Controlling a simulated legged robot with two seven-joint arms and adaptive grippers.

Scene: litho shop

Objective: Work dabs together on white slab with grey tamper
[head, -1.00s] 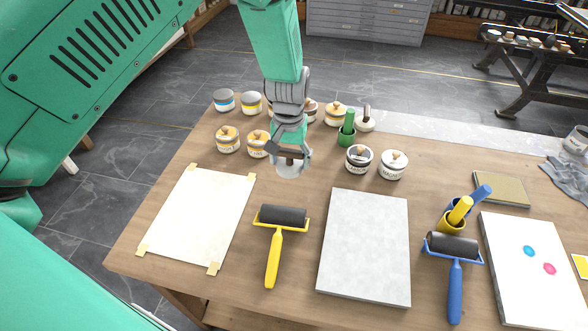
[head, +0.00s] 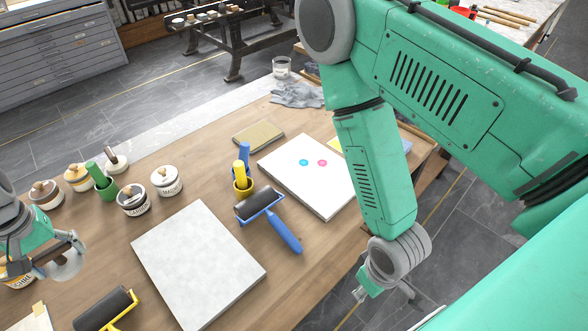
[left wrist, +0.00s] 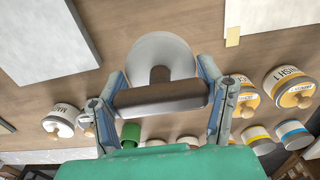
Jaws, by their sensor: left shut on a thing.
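The white slab (head: 300,185) lies right of centre on the table, with a cyan dab (head: 303,162) and a pink dab (head: 322,162) apart from each other on it. My left gripper (head: 62,250) is at the left edge of the head view, far from the white slab. It is shut on the grey tamper (head: 68,267), whose round pale disc shows in the left wrist view (left wrist: 165,50), with a brown crossbar handle between the fingers (left wrist: 160,85). My right gripper (head: 385,291) hangs past the table's right edge, empty, its fingers apart.
A grey slab (head: 198,262) lies between my left gripper and the white slab. Ink jars (head: 166,181), a green cup (head: 106,186) and another stamp-like tool (head: 115,160) line the back left.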

